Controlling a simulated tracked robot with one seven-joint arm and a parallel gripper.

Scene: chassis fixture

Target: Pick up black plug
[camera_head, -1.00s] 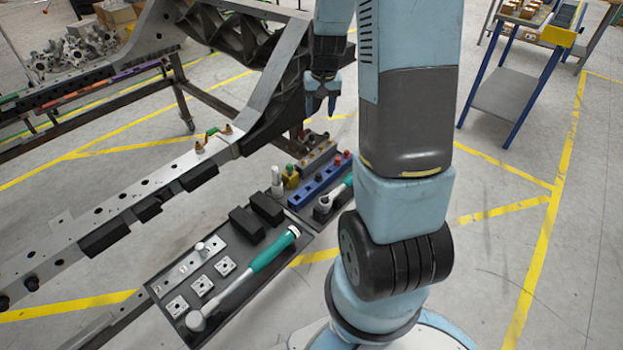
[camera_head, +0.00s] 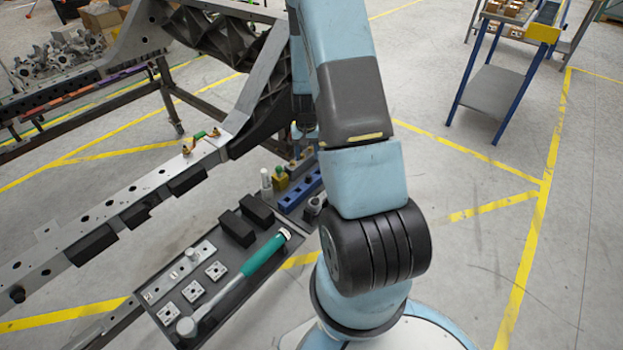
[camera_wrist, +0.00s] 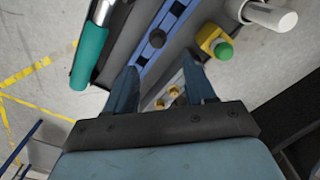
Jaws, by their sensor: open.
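In the wrist view my gripper (camera_wrist: 160,66) is open, its two blue fingers apart with nothing held between them. A small dark round piece (camera_wrist: 181,101), perhaps the black plug, shows between the fingers beside brass-coloured plugs (camera_wrist: 163,98) on a grey block. Another dark round spot (camera_wrist: 157,38) lies on the blue rail (camera_wrist: 150,60) ahead of the fingertips; I cannot tell whether it is a plug or a hole. In the head view my gripper is largely hidden by my arm, above the far end of the tray. The blue rail (camera_head: 296,195) is partly hidden there.
A yellow block with a green button (camera_wrist: 217,43) and a white cylinder (camera_wrist: 270,15) stand right of the rail. A teal-handled tool (camera_wrist: 90,55) lies left. The steel chassis beam (camera_head: 150,185) stands close by; black blocks (camera_head: 238,227) lie on the tray (camera_head: 262,312).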

